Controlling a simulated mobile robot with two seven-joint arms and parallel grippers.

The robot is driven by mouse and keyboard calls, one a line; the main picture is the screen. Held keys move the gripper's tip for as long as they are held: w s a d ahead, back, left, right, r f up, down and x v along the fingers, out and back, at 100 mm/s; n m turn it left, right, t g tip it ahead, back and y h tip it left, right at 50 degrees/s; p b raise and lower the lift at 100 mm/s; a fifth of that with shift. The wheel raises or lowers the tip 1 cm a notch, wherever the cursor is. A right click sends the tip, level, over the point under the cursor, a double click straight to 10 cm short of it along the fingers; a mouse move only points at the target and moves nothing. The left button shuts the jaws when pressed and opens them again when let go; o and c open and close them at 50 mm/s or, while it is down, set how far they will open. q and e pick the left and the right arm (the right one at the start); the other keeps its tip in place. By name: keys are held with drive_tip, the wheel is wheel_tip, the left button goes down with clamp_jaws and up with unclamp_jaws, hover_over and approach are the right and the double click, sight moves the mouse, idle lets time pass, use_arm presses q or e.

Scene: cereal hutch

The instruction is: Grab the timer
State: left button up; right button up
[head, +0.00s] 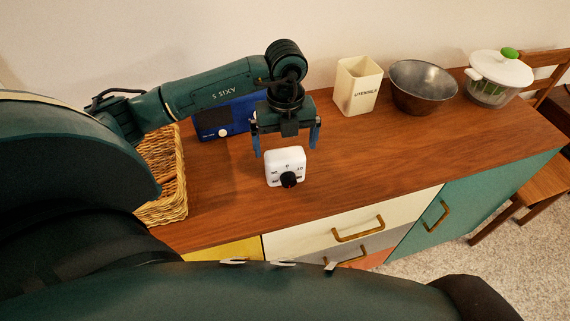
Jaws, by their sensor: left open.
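The timer (286,163) is a small white box with a black knob on its front. It stands upright on the wooden top of the hutch, left of the middle in the head view. My left gripper (287,145) is open, with its blue fingers spread and pointing down. It is above and slightly behind the timer, one finger toward each side. I cannot tell whether a finger touches it. My right gripper is not in view.
A blue box (225,118) stands behind my left arm, and a wicker basket (178,200) is at the left. A cream utensil holder (357,87), a metal bowl (423,87) and a lidded salad spinner (498,75) stand at the back right. The counter (400,150) right of the timer is clear.

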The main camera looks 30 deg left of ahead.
sight(285, 153)
use_arm(q)
drive_tip(key=f, duration=0.2)
drive_tip(key=f+p, duration=0.1)
drive_tip(key=f, duration=0.1)
drive_tip(key=shift+s+d+f, duration=0.1)
drive_tip(key=shift+s+d, duration=0.05)
drive_tip(key=shift+s, duration=0.2)
drive_tip(key=shift+f, duration=0.6)
drive_tip(key=shift+c, duration=0.4)
drive_tip(key=c, duration=0.9)
